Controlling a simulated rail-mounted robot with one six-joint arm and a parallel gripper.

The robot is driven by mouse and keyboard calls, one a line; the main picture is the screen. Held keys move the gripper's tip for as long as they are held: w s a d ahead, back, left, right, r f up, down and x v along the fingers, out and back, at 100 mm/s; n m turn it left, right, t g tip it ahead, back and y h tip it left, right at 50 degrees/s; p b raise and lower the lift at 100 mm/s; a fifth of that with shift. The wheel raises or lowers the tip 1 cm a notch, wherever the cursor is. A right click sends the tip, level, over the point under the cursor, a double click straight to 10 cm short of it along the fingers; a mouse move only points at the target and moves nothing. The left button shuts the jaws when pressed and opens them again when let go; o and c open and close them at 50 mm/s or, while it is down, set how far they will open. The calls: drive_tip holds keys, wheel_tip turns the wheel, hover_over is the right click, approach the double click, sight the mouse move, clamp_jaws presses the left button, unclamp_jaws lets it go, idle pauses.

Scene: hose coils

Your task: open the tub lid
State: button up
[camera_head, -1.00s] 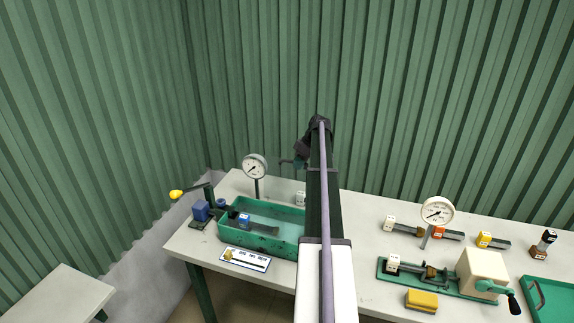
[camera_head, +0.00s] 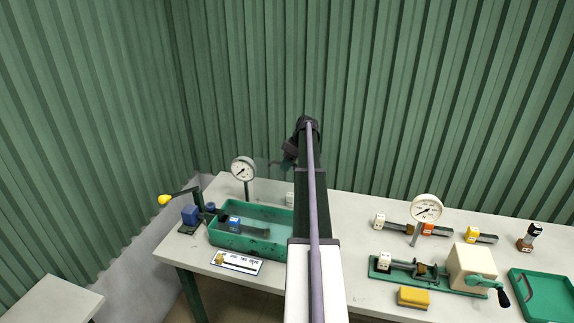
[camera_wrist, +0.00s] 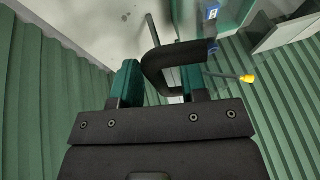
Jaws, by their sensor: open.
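The green tub (camera_head: 278,246) stands on the left part of the bench, with a blue block (camera_head: 234,222) on a dark strip inside it. A faint see-through panel seems to show above the tub, but I cannot tell its edges or tilt. My gripper (camera_head: 278,163) is above and behind the tub, right of the left gauge (camera_head: 243,170). In the wrist view my gripper (camera_wrist: 160,85) is open, its teal fingers well apart. A dark bent bar (camera_wrist: 165,57) shows around the gap between them; I cannot tell whether it is the lid's handle or whether the fingers touch it.
A yellow-knobbed lever (camera_head: 180,196) and a blue cube (camera_head: 190,215) stand left of the tub. A labelled slider plate (camera_head: 237,261) lies in front. On the right are another gauge (camera_head: 426,208), a cranked box (camera_head: 474,268), a yellow block (camera_head: 413,297) and a green tray (camera_head: 545,295).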

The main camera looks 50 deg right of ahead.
drive_tip(key=p+v, duration=0.9)
drive_tip(key=v, duration=0.1)
drive_tip(key=shift+r+p, duration=0.35)
drive_tip(key=shift+s+d, duration=0.1)
drive_tip(key=shift+d, duration=0.1)
drive_tip(key=s+a+f+m+g+h+b, duration=0.1)
drive_tip(key=s+a+f+b, duration=0.3)
drive_tip(key=a, duration=1.7)
drive_tip(key=s+a+f+m+g+h+b, duration=0.1)
drive_tip(key=s+a+f+b, duration=0.3)
drive_tip(key=a, duration=1.8)
drive_tip(key=s+a+f+m+g+h+b, duration=0.1)
drive_tip(key=s+a+f+b, duration=0.3)
drive_tip(key=a, duration=1.8)
wheel_tip(320, 180, down, 7)
drive_tip(key=m+b, duration=0.1)
drive_tip(key=b, duration=0.4)
drive_tip(key=shift+s+h+b, duration=0.35)
drive_tip(key=shift+s+h, duration=0.05)
